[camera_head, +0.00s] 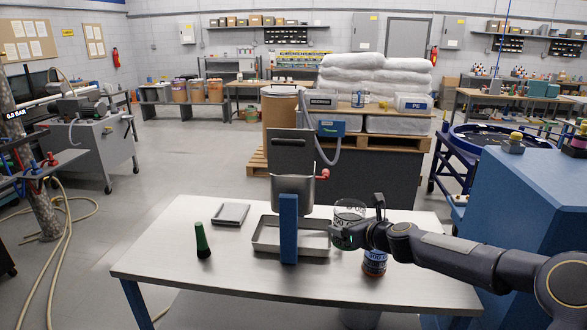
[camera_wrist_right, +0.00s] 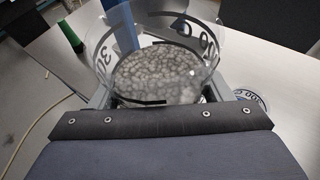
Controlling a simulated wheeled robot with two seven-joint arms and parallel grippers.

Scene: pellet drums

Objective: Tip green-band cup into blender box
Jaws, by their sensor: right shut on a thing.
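My right gripper (camera_head: 345,236) is shut on a clear cup (camera_head: 349,212) with dark printed marks. A hint of green shows low on the cup by the fingers. The right wrist view shows the cup (camera_wrist_right: 160,45) between the fingers, with pale pellets (camera_wrist_right: 158,74) inside. The cup looks about upright, right of the metal blender box (camera_head: 293,192) and apart from it. The box stands on a blue post (camera_head: 288,230), with a raised grey panel (camera_head: 290,150) behind its opening and a red knob (camera_head: 324,174) at its right. My left gripper is not in view.
A shallow metal tray (camera_head: 262,248) lies under the box. A second cup with an orange-and-blue band (camera_head: 374,264) stands on the table (camera_head: 190,262), partly behind my right arm. A green-handled tool (camera_head: 202,240) and a small tray (camera_head: 231,214) are at left. The front table is clear.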

